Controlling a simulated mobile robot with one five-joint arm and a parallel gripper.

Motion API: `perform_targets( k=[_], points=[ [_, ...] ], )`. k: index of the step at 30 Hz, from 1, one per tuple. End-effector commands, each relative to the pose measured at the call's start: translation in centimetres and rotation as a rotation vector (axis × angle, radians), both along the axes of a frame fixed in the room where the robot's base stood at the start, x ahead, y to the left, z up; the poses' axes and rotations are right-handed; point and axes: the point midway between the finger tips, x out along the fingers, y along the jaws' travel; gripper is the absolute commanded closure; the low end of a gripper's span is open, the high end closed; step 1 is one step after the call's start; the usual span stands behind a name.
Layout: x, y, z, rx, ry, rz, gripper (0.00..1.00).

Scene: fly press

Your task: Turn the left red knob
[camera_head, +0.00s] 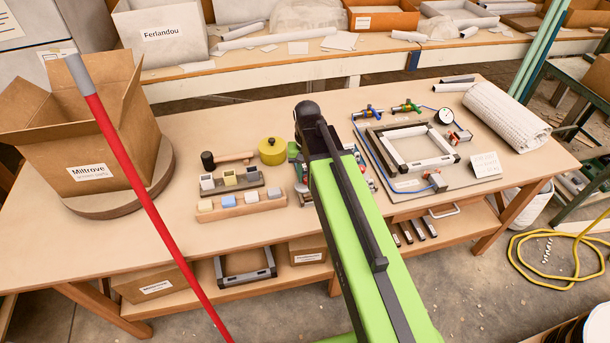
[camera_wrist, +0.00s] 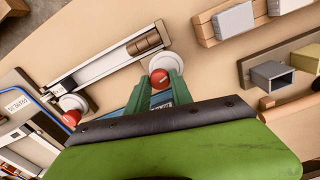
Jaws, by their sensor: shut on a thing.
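In the wrist view, my gripper (camera_wrist: 159,87) has its two green fingers on either side of a red knob (camera_wrist: 160,77) and is shut on it. The knob has a small light mark and sits at a round white base (camera_wrist: 164,64). It is the one nearer the rail of blocks, so the left one as the head view lies. A second red knob (camera_wrist: 71,118) with a white base stands apart, at the left of the wrist view. In the head view my green arm hides most of the device and the fingertips.
A wooden rail with blocks (camera_head: 240,206), a mallet (camera_head: 232,158) and a yellow round tin (camera_head: 272,151) lie left of my arm. A board with a square frame (camera_head: 451,158), hoses and a gauge lies to the right. An open carton (camera_head: 125,151) stands at the bench's left end.

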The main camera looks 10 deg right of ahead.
Motion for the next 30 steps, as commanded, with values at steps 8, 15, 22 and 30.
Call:
perform_targets(
  k=[8,15,22,30],
  points=[
    [-0.27,-0.03,-0.05,-0.001,0.007,-0.134,1.0],
    [-0.27,-0.01,-0.05,0.0,0.007,-0.184,1.0],
    [-0.27,0.0,-0.05,0.0,0.007,-0.196,1.0],
    [-0.26,0.01,-0.05,0.0,0.007,-0.196,1.0]
  ],
)
